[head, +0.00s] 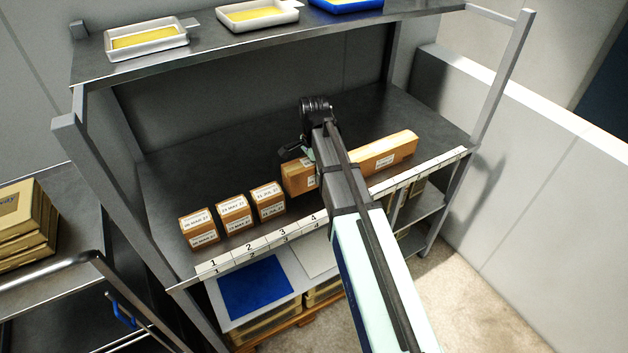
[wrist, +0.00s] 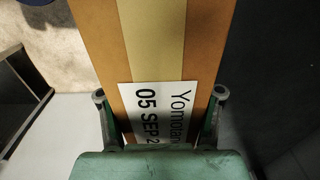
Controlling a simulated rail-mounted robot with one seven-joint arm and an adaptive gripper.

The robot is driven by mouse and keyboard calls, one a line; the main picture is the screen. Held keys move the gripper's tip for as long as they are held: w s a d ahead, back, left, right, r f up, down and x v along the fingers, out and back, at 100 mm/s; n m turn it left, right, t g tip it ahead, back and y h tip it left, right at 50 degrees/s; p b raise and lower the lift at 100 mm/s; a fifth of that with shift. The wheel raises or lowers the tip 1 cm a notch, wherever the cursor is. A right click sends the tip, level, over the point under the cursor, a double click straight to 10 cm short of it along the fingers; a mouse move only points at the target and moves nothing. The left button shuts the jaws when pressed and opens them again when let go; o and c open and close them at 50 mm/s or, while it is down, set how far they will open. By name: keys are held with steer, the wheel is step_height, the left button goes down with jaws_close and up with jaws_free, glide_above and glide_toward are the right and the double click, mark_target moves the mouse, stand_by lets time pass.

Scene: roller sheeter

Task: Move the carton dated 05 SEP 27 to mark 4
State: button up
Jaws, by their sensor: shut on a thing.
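In the wrist view, my gripper (wrist: 160,115) is shut on a brown carton (wrist: 170,50) with a tan tape strip. Its white label reads "05 SEP 2", the rest cut off. The fingers lie along its two sides. In the head view my gripper (head: 308,150) is over the middle shelf, its fingertips mostly hidden by my arm. Brown carton surfaces show left (head: 298,179) and right (head: 387,154) of my arm; I cannot tell if they are one carton, or whether the held one touches the shelf. Mark 4 (head: 313,218) is on the front strip.
Three small labelled cartons stand behind mark 1 (head: 199,229), mark 2 (head: 234,214) and mark 3 (head: 268,202). Shelf posts (head: 500,75) flank the shelf. The upper shelf (head: 200,58) holds trays. The middle shelf's rear (head: 220,150) is clear.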

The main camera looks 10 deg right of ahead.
mark_target(314, 183)
steer(key=shift+f+p, duration=0.5)
steer(key=shift+f, duration=2.1)
steer(key=shift+f, duration=0.15)
steer(key=o, duration=1.4)
steer(key=shift+o, duration=0.2)
steer(key=shift+r, duration=0.2)
step_height(314, 183, up, 12)
steer(key=b, duration=0.3)
steer(key=shift+f, duration=0.1)
